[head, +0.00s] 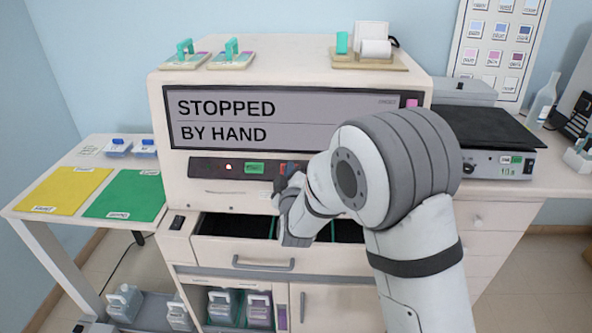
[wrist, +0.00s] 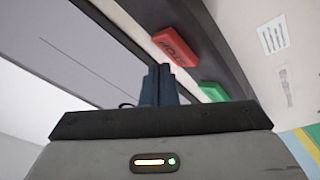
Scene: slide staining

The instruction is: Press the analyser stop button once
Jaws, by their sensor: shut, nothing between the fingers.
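The analyser (head: 300,60) is a large cream cabinet whose screen (head: 330,104) reads "STOPPED BY HAND".
An open drawer (head: 263,263) juts out below the panel. A side table with yellow (head: 62,188) and green mats (head: 125,194) stands at left. A black-topped device (head: 485,140) stands at right.

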